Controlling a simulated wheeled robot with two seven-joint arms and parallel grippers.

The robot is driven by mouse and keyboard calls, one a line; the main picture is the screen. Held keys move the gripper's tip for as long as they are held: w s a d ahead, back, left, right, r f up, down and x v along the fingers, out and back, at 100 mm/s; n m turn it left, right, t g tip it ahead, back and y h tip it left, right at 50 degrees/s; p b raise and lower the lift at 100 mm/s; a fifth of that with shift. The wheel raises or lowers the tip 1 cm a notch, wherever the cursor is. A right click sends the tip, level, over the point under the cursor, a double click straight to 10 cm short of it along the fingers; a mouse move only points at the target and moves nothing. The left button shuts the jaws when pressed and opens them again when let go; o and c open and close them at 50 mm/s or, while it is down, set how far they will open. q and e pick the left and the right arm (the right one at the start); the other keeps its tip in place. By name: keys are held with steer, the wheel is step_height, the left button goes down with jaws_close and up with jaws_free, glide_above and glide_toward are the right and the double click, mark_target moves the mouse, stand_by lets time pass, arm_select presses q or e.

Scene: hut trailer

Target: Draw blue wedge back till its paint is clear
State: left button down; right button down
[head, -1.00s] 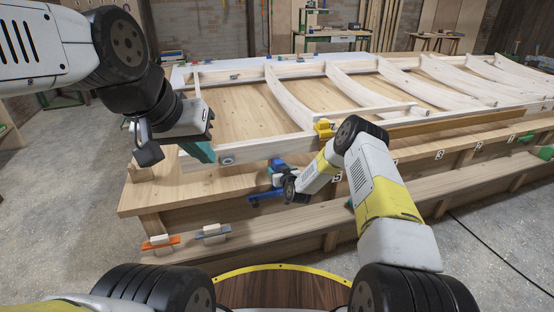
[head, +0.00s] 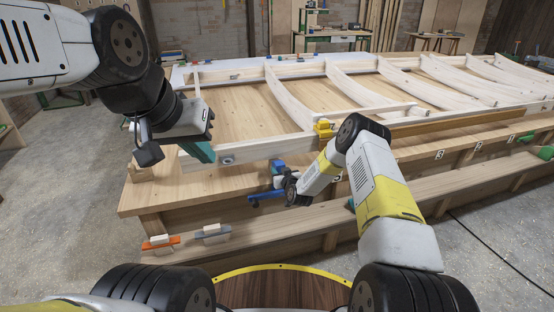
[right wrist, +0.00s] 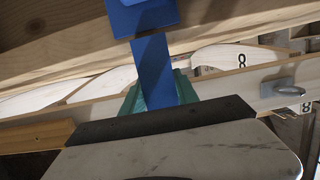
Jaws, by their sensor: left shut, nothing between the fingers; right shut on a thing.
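The blue wedge (right wrist: 155,75) is between the teal fingers of my right gripper (right wrist: 156,92) in the right wrist view. A second blue part (right wrist: 143,16) shows directly above it, against a wooden beam. I cannot tell whether the two are one piece. In the head view, blue shows at the bench's front edge as an upper piece (head: 278,167) and a low bar (head: 266,196), beside my right wrist. My right fingers are largely hidden there. My left gripper (head: 201,152) is shut and empty, above the frame's near left corner. I cannot make out any paint mark.
A pale ribbed wooden frame (head: 250,148) lies on the big bench (head: 150,198). An orange wedge (head: 160,243) and a grey one (head: 212,232) sit on the lower front plank. The floor at left is clear.

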steer(key=shift+s+d, duration=0.25)
steer(key=shift+s, duration=0.5)
steer(key=c, duration=0.8)
jaws_free()
steer(key=shift+s, duration=0.1)
steer(key=shift+o, duration=0.2)
steer(key=r+v, duration=0.1)
steer(key=v, duration=0.6)
steer(key=shift+r, duration=0.15)
